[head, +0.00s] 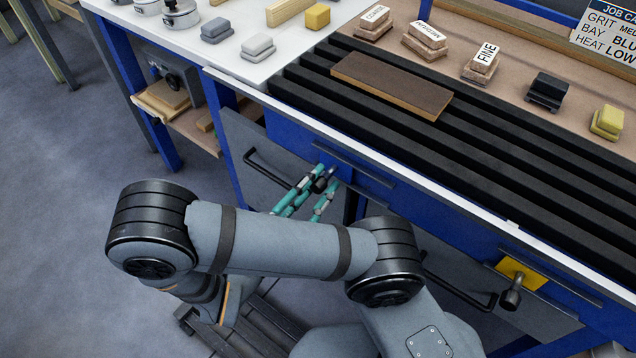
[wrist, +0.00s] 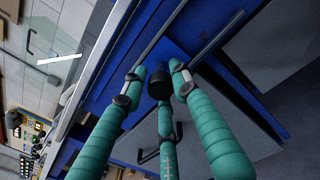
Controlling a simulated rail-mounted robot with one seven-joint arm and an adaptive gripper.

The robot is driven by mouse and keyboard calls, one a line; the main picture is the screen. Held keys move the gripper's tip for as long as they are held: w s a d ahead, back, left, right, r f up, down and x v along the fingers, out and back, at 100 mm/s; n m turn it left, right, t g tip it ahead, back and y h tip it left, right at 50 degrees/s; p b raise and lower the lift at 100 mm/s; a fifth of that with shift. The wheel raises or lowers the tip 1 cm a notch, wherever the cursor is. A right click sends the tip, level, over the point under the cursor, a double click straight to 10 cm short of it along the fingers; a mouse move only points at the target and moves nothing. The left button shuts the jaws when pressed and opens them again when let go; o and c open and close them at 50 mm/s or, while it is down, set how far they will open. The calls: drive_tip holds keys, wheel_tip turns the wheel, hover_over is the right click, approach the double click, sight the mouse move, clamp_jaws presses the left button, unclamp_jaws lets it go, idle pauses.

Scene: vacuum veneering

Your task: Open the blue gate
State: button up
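The blue gate (head: 330,171) is at the front of the blue-framed bench, left of centre in the head view, largely covered by my gripper. Its black knob (wrist: 160,84) sticks out between my teal fingers in the wrist view. My gripper (head: 322,180) is at the knob, with fingers spread around it. In the wrist view, my gripper (wrist: 158,78) shows a gap between the left fingertip and the knob; the right fingertip is very close to it. I cannot tell if any finger touches the knob. How far the gate is open is hidden.
A yellow gate plate (head: 521,274) with a dark knob is farther right along the bench front. Dark bar handles (head: 268,170) stick out from the grey panels. A brown board (head: 392,84) lies on the black slats above. Open floor (head: 70,230) is at left.

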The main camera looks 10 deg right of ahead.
drive_tip(key=c, duration=0.6)
clamp_jaws()
